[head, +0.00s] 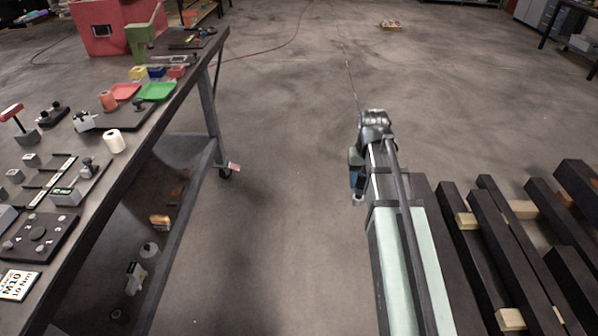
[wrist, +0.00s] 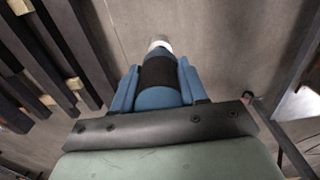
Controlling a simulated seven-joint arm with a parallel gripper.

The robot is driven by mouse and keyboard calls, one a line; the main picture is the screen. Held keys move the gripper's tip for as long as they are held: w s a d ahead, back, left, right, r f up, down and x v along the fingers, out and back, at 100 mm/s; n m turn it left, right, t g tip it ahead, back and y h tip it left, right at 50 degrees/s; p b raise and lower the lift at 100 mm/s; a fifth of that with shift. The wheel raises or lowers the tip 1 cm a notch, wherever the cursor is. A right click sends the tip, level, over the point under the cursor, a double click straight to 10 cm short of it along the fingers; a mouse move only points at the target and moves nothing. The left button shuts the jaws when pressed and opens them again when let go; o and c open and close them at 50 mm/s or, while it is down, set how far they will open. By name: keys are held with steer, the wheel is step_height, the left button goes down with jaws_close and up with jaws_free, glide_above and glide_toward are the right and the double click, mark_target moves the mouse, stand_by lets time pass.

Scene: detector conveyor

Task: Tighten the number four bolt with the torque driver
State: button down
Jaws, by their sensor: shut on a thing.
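My gripper (head: 355,174) is to the right of the workbench, over open floor. In the wrist view its two blue fingers (wrist: 157,82) are shut on a blue cylindrical tool with a dark band, likely the torque driver (wrist: 158,72). Its pale tip points away from the gripper; it also shows small below the gripper in the head view (head: 358,199). On the workbench at left, a dark plate (head: 62,222) carries several round grey heads, perhaps bolts. I cannot tell which is number four.
Dark beams with wooden spacers (head: 508,320) lie at right. The floor between is clear.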

steer(key=w+a+r+n, duration=0.2)
steer(key=w+a+r, duration=0.1)
steer(key=a, duration=0.9)
steer(key=w+a+r+n, duration=0.1)
steer(key=w+a+r, duration=0.15)
steer(key=a, duration=0.95)
steer(key=s+a+r+n, duration=0.2)
steer(key=a+r, duration=0.1)
steer(key=a, duration=0.9)
steer(key=s+a+r+n, duration=0.1)
steer(key=s+a+r, duration=0.2)
steer(key=a, duration=0.8)
steer(key=s+a+r+n, duration=0.1)
steer(key=s+a+r, duration=0.1)
steer(key=s+a, duration=0.35)
steer(key=s+a+r+n, duration=0.1)
steer(key=s+a+r, duration=0.1)
steer(key=a, duration=0.7)
steer(key=s+a+r+n, duration=0.1)
steer(key=s+a+r, duration=0.1)
steer(key=s+a, duration=0.35)
steer(key=s+a+r+n, duration=0.1)
steer(key=s+a+n, duration=0.2)
steer(key=s+a, duration=1.6)
steer(key=shift+r, duration=0.2)
